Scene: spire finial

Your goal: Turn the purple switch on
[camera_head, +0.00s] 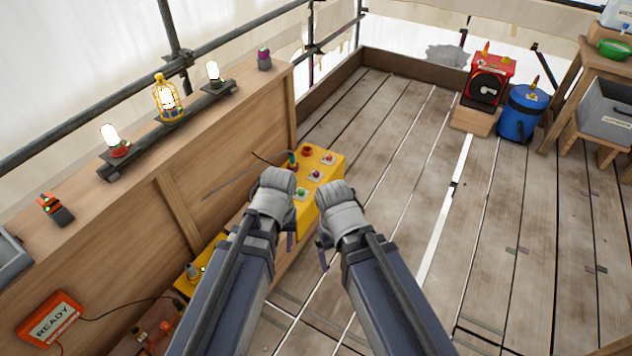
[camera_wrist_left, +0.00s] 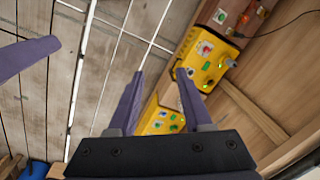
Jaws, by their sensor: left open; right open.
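A yellow control box (camera_head: 330,181) sits beside the wooden panel, carrying several small coloured switches on pale plates. A small purple switch (camera_head: 316,174) is near the middle of its top; its on or off position is too small to tell. My left gripper (camera_head: 289,238) is open and empty at the box's near left end, covering part of it. My right gripper (camera_head: 322,250) is open and empty, just right of the box's near end.
A second yellow box (camera_head: 187,282) stands lower left, also in the left wrist view (camera_wrist_left: 205,55). Lit lamps (camera_head: 167,103) stand on the wooden panel's ledge, with a small purple-topped device (camera_head: 264,60) at its far end.

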